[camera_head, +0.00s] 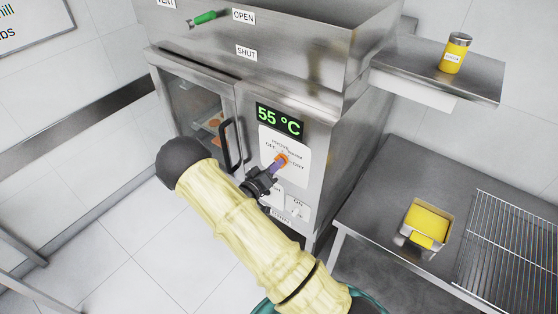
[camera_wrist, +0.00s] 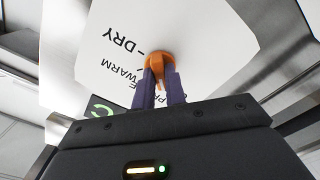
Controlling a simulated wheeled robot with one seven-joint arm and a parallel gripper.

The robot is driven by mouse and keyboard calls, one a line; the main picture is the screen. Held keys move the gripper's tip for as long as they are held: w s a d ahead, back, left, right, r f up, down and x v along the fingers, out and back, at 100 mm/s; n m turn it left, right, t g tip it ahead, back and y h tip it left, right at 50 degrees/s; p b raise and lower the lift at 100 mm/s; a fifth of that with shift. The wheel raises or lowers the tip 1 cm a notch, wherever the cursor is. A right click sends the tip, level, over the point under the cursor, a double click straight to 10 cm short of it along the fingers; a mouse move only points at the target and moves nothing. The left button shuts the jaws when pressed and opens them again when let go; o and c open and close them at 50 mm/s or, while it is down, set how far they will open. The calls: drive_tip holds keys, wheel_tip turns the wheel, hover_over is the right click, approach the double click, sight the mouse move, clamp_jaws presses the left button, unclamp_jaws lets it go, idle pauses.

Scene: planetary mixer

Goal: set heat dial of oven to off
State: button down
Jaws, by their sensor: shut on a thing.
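The oven (camera_head: 325,150) is a steel cabinet with a green display (camera_head: 279,120) reading 55 °C. Its heat dial (camera_head: 281,160) is a small orange knob on a white label panel, with OFF printed to its left and DRY to its right. My gripper (camera_head: 271,171) reaches the dial from the lower left. In the wrist view, the purple fingers (camera_wrist: 159,88) are shut on the orange dial (camera_wrist: 159,65). The lettering appears upside down there, with DRY and WARM readable. The fingers partly hide the dial and labels, so I cannot tell its exact pointer setting.
An ON switch (camera_head: 297,207) sits below the dial. The oven's glass door (camera_head: 195,108) with a black handle (camera_head: 229,146) is at left. A green lever (camera_head: 205,17) is above.

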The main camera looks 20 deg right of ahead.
drive_tip(key=shift+f, duration=0.15)
drive_tip(key=shift+n+p, duration=0.45)
drive_tip(key=shift+n, duration=0.55)
drive_tip(key=c, duration=1.8)
unclamp_jaws()
drive_tip(key=o, duration=0.5)
drive_tip(key=v, duration=0.7)
